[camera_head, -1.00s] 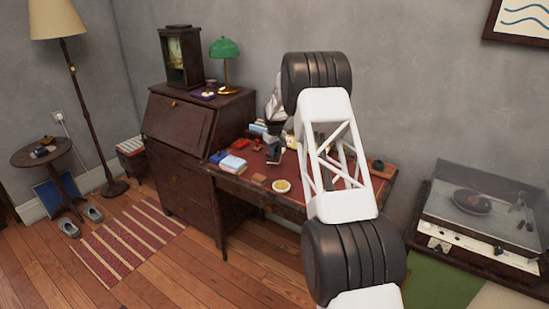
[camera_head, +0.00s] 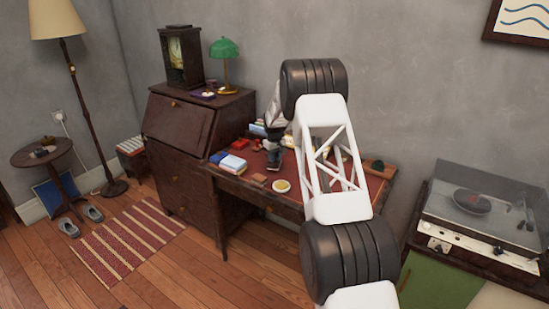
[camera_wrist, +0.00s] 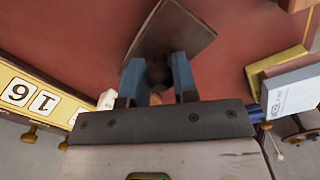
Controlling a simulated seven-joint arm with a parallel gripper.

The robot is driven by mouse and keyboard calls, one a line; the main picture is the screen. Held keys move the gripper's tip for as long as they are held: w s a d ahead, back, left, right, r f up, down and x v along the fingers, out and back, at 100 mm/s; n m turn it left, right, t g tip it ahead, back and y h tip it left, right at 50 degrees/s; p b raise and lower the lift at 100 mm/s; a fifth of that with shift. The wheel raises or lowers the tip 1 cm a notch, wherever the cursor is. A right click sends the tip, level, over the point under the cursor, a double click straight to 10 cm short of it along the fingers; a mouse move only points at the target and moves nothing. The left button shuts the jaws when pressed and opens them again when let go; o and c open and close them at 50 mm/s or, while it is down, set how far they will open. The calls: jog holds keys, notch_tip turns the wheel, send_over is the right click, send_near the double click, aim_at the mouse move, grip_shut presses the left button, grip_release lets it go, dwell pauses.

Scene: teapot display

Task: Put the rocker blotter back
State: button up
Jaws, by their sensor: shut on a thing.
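My gripper (camera_wrist: 157,80) is shut on the dark round knob of the rocker blotter (camera_wrist: 178,32), with one blue finger on each side. The blotter's dark brown, flat body shows beyond the fingertips in the wrist view, over the red desk top. Whether it touches the desk is hard to tell. In the head view my gripper (camera_head: 274,160) is small and dark, over the middle of the desk. The blotter is not clearly separable from it there.
A yellow calendar (camera_wrist: 42,97) stands left in the wrist view; pale blue books (camera_wrist: 292,92) lie right. In the head view, a yellow-rimmed dish (camera_head: 281,186) and brown block (camera_head: 259,180) lie near the front edge. A dark brown object (camera_head: 377,166) sits at the desk's right.

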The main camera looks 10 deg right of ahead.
dwell(0.3)
jog(key=o, duration=0.9)
jog(key=shift+f, duration=0.1)
jog(key=shift+c, duration=0.2)
notch_tip(320, 180, up, 12)
dwell(0.6)
jog(key=shift+r, duration=0.2)
